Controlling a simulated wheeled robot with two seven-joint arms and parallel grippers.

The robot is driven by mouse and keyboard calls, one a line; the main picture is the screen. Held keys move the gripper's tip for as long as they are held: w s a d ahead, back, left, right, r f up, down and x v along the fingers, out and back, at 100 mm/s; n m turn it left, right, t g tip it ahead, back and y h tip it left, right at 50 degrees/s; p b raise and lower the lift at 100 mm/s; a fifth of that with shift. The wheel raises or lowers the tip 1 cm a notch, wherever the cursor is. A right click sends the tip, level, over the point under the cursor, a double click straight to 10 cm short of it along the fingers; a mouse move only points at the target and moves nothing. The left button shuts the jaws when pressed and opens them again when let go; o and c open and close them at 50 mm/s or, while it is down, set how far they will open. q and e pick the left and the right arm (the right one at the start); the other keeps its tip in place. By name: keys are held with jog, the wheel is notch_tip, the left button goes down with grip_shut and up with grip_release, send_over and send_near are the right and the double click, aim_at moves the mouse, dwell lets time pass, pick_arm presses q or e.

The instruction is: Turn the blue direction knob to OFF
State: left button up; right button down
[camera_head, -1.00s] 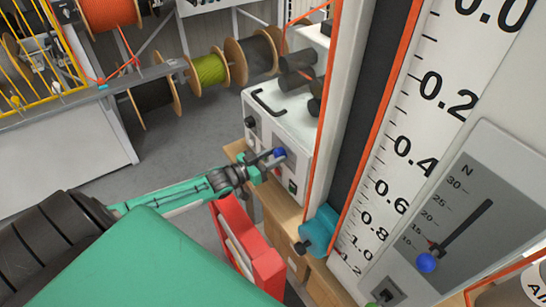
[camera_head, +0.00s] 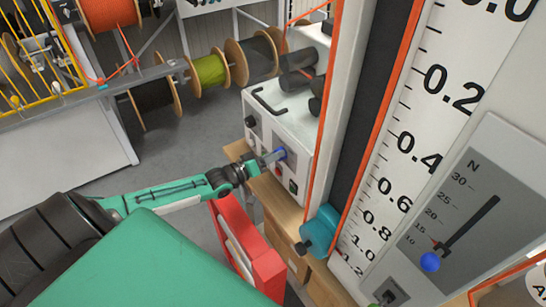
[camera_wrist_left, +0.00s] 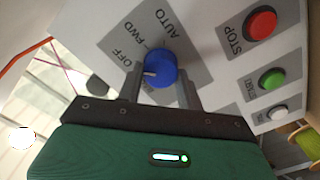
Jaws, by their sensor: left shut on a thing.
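The blue knob (camera_wrist_left: 160,68) is on a grey label plate of the white control box, with OFF, FWD and AUTO printed around it. A further label below OFF is partly hidden. The knob's white mark points to the left, just below the OFF label. The knob also shows in the head view (camera_head: 280,153). My left gripper (camera_head: 272,157) is at the box's front face, its two fingers (camera_wrist_left: 162,84) on either side of the knob and shut on it. My right gripper is not in view.
Beside the knob are a red STOP button (camera_wrist_left: 261,24), a green button (camera_wrist_left: 272,78) and a white button (camera_wrist_left: 278,113). A red bin (camera_head: 248,250) stands below my left arm. A tall scale (camera_head: 400,150) and a teal part (camera_head: 319,231) stand right of the box.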

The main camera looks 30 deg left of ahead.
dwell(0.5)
pick_arm(q)
jog(key=o, duration=1)
jog(key=b+v, duration=0.3)
jog(key=v, duration=1)
jog(key=shift+s+a, duration=0.2)
jog(key=shift+s, duration=0.15)
jog(key=shift+f, duration=0.1)
